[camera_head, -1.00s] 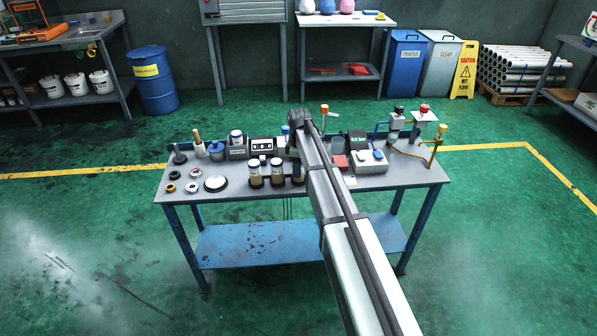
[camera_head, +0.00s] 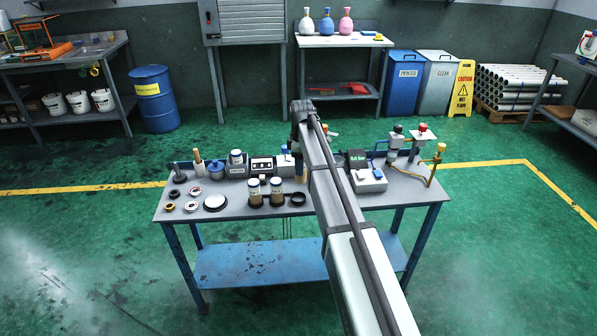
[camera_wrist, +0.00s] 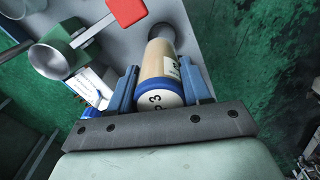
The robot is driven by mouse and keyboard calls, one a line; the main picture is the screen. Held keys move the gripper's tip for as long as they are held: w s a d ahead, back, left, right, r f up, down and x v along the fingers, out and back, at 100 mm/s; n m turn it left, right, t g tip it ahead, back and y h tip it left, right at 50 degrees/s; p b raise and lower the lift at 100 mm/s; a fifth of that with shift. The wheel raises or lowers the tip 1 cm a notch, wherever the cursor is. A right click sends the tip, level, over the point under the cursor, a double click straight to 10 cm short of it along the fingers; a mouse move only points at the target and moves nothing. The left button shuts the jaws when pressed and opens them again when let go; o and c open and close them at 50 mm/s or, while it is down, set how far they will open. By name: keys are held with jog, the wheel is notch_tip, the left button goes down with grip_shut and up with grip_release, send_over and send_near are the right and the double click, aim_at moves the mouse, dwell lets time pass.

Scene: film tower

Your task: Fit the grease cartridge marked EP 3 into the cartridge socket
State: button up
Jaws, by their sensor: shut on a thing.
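My gripper (camera_wrist: 158,72) is shut on a grease cartridge (camera_wrist: 155,60) in the wrist view. The cartridge has a tan body, a blue rim and a white cap; "P 3" shows on the cap, its first letter cut off. A dark round part (camera_wrist: 161,32) shows at its far end; I cannot tell whether this is the socket or whether they touch. In the head view my arm hides most of the gripper. Two other cartridges (camera_head: 255,193) (camera_head: 277,191) stand in holders at the bench front, beside an empty dark ring (camera_head: 298,199).
The bench (camera_head: 235,207) carries a grey device with a display (camera_head: 365,178), a blue jar (camera_head: 217,170) and a white round dish (camera_head: 215,202).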

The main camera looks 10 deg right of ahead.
jog(key=w+d+r, duration=0.2)
jog(key=w+d, duration=0.1)
jog(key=w, duration=0.5)
jog(key=w+d+r, duration=0.3)
jog(key=w+d, duration=0.1)
jog(key=w, duration=0.5)
jog(key=shift+r, duration=0.15)
jog(key=shift+w, duration=0.1)
jog(key=shift+f, duration=2.4)
jog(key=shift+f, duration=1.5)
jog(key=o, duration=1.2)
